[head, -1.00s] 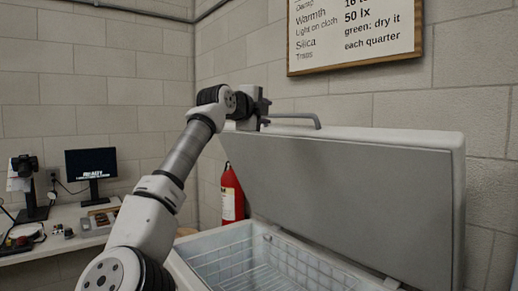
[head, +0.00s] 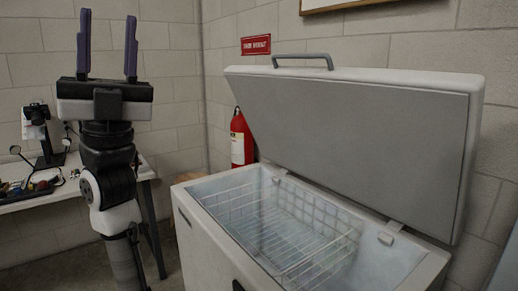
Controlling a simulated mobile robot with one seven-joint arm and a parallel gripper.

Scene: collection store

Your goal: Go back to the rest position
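My gripper (head: 107,48) is at the upper left of the head view, pointing up. Its two purple-grey fingers stand wide apart with nothing between them. It is well to the left of the chest freezer (head: 212,254) and clear of it. The freezer's lid (head: 350,130) is raised and leans back, with a grey handle (head: 303,60) on its top edge. A wire basket (head: 290,235) sits inside, and it looks empty.
A red fire extinguisher (head: 241,140) stands behind the freezer's left corner. A red sign (head: 256,44) is on the wall. A white table (head: 60,193) with a camera (head: 36,113) and small items is behind my arm at left.

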